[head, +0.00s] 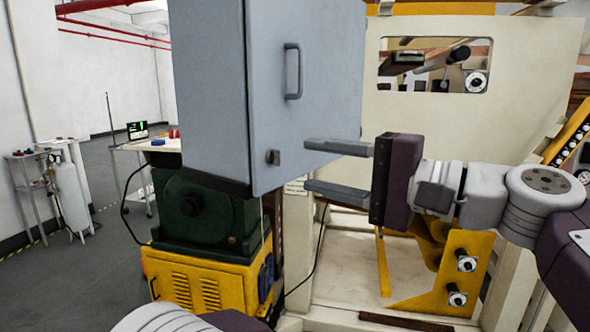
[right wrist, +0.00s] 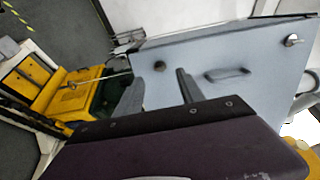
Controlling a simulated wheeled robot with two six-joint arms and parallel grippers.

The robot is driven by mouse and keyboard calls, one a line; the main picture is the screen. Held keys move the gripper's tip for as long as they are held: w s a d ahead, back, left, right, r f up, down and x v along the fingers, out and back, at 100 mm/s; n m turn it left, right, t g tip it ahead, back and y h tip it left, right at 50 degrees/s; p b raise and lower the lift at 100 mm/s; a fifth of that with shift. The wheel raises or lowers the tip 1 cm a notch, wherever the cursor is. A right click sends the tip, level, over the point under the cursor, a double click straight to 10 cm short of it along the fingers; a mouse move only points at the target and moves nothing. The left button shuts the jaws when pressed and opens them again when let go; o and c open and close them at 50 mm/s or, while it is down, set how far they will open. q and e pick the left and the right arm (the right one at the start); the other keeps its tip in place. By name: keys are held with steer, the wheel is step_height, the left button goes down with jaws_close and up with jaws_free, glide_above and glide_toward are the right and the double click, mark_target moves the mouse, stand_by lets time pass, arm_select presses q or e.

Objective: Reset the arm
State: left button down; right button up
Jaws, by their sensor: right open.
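My right gripper (head: 338,168) reaches in from the right in the head view. Its two grey fingers are spread apart with nothing between them. The fingers point left at the lower right edge of a large grey-blue cabinet (head: 230,90); whether they touch it I cannot tell. The right wrist view shows the same right gripper (right wrist: 158,90) with its fingers apart in front of the cabinet's face (right wrist: 225,60). A part of my other arm shows at the bottom edge of the head view, but its gripper is out of view.
The cabinet has a handle (head: 293,71) and a small dark knob (head: 273,157). Below it are a dark green machine (head: 205,215) and a yellow unit (head: 195,285). A cream machine frame (head: 530,60) stands behind my right arm. Grey floor (head: 60,275) is open at left.

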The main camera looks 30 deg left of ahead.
steer(key=d, duration=0.2)
steer(key=shift+s+d, duration=0.2)
steer(key=shift+d, duration=0.2)
